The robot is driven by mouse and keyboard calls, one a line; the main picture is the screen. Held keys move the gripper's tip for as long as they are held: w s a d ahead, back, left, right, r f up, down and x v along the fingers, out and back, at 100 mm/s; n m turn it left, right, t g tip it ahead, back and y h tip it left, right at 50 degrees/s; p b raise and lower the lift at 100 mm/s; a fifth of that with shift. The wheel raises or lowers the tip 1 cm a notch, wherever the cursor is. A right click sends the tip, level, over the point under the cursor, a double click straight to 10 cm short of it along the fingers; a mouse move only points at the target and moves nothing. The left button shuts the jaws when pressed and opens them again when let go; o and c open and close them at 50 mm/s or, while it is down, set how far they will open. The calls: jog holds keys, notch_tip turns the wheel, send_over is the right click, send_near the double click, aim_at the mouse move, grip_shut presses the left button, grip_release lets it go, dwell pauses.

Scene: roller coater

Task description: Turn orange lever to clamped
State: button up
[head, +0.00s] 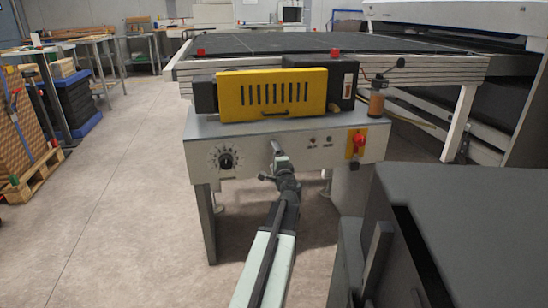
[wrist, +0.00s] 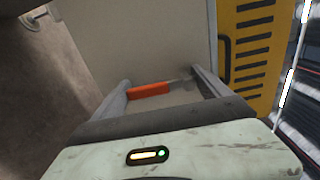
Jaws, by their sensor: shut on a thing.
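The orange lever (wrist: 148,89) lies between the two grey fingers of my gripper (wrist: 160,80) in the wrist view, close to the pale front panel. Its orange end is by the left finger and a thin grey part runs toward the right finger. My gripper is shut on it. In the head view my gripper (head: 277,150) is at the middle of the machine's grey front panel (head: 255,172), below the yellow cover. The lever is hidden there behind my gripper, and I cannot read its clamped marking.
The yellow slotted cover (head: 272,93) sits just above. A black dial (head: 226,160) is to the left of my gripper, and a red switch (head: 358,141) on a yellow plate is to the right. A dark box (head: 470,215) stands at the near right. The floor on the left is open.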

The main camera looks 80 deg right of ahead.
jog(key=shift+w, duration=0.25)
jog(key=o, duration=1.9)
jog(key=shift+s, duration=0.3)
jog(key=v, duration=0.7)
jog(key=shift+a, duration=0.3)
jog(key=shift+s, duration=0.1)
